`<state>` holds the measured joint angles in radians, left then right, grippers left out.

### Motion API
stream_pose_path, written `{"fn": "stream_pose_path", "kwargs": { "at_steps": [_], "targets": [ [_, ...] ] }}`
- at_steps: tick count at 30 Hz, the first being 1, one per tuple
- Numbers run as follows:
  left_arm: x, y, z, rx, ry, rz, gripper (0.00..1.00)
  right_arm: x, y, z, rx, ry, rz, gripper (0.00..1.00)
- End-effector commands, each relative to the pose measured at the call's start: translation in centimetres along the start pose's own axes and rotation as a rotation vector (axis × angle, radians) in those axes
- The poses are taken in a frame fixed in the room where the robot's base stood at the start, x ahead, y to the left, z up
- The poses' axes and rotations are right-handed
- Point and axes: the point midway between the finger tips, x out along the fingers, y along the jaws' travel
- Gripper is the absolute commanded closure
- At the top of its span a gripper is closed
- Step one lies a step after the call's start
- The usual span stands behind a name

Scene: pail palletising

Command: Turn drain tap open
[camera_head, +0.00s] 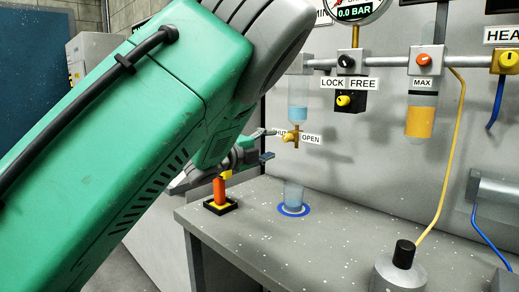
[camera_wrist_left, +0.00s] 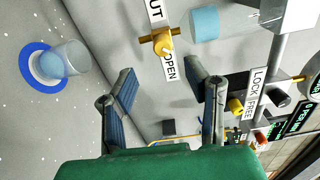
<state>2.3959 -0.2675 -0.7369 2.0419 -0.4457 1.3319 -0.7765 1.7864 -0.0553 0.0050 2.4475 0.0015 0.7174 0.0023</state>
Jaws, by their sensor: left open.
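The drain tap (camera_head: 291,136) is a small brass fitting with a yellow handle, under a clear chamber of blue liquid (camera_head: 298,113). It sits between the OPEN label (camera_head: 311,138) and a partly hidden label ending in "UT". My left gripper (camera_head: 264,145) is open, just left of the tap in the head view. In the left wrist view the tap (camera_wrist_left: 162,42) lies beyond and between the spread fingertips (camera_wrist_left: 160,70), with no visible contact. I cannot tell which label the handle points to. My right gripper is not in view.
A clear cup (camera_head: 293,194) stands on a blue ring (camera_head: 307,211) below the tap. A red-orange handle on a black and yellow base (camera_head: 221,206) stands near the bench's left edge. The LOCK/FREE knob (camera_head: 344,101) is right of the tap. A grey flask (camera_head: 400,274) stands front right.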

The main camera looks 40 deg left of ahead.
Motion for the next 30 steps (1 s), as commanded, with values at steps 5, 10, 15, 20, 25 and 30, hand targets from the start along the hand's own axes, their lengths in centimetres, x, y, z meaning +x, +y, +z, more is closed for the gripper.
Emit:
{"fn": "stream_pose_path", "kwargs": {
  "at_steps": [5, 10, 15, 20, 25, 30],
  "targets": [
    [-3.1, 0.0, -0.3, 0.002, 0.001, 0.001, 0.57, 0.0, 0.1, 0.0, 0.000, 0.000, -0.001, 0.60],
    [-4.5, 0.1, -0.3, 0.001, 0.003, 0.001, 0.57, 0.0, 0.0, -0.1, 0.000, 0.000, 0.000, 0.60],
    [-4.7, 0.1, -0.3, 0.002, 0.003, 0.001, 0.57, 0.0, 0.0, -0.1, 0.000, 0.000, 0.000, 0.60],
    [-4.7, 0.1, -0.3, 0.002, 0.003, 0.001, 0.57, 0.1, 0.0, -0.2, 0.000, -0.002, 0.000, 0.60],
    [-4.7, 0.1, -0.3, 0.002, 0.003, 0.001, 0.57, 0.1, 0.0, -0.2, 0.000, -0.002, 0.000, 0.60],
    [-4.7, 0.1, -0.3, 0.002, 0.003, 0.001, 0.57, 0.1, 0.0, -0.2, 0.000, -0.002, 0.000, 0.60]
  ]
}}
